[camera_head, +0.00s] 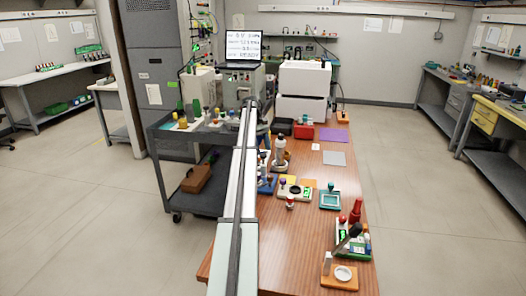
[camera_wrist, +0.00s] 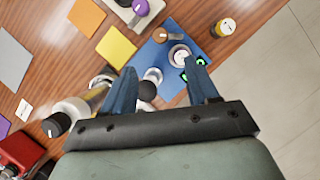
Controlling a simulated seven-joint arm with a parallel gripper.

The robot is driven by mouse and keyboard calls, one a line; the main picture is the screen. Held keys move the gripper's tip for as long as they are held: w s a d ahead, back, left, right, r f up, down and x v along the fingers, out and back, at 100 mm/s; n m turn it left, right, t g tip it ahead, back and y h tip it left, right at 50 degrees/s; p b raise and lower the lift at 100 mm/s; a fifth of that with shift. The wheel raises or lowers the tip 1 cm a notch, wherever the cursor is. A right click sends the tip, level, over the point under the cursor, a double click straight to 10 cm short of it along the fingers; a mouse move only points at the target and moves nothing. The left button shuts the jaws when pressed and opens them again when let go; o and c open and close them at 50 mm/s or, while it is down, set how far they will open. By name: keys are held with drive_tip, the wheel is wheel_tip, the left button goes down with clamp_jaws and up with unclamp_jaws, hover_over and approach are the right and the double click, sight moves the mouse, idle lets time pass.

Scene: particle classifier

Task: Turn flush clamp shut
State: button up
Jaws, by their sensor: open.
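My gripper (camera_wrist: 157,64) is open in the wrist view, its two blue fingers spread with nothing held. Below them is a blue base (camera_wrist: 157,52) carrying a round white-topped knob (camera_wrist: 180,55), small green marks and a short silver part (camera_wrist: 153,75). A dark ball (camera_wrist: 147,91) shows between the fingers, close to the left one. This fixture appears to be the flush clamp, but I cannot read a label, and its turn position is unclear. In the head view the blue base (camera_head: 268,188) is partly hidden by my arm.
A silver cylinder (camera_wrist: 72,110) lies left of the fingers in the wrist view. The wooden bench (camera_head: 302,245) holds several other fixtures to the right.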

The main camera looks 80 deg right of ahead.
drive_tip(key=r+m+t+h, duration=0.1)
drive_tip(key=m+t+h, duration=0.2)
drive_tip(key=m+t, duration=0.1)
hover_over(270, 176)
wheel_tip(270, 176, down, 14)
drive_tip(key=shift+d+r, duration=0.15)
drive_tip(key=shift+r, duration=0.05)
idle(0.9)
drive_tip(key=c, duration=1)
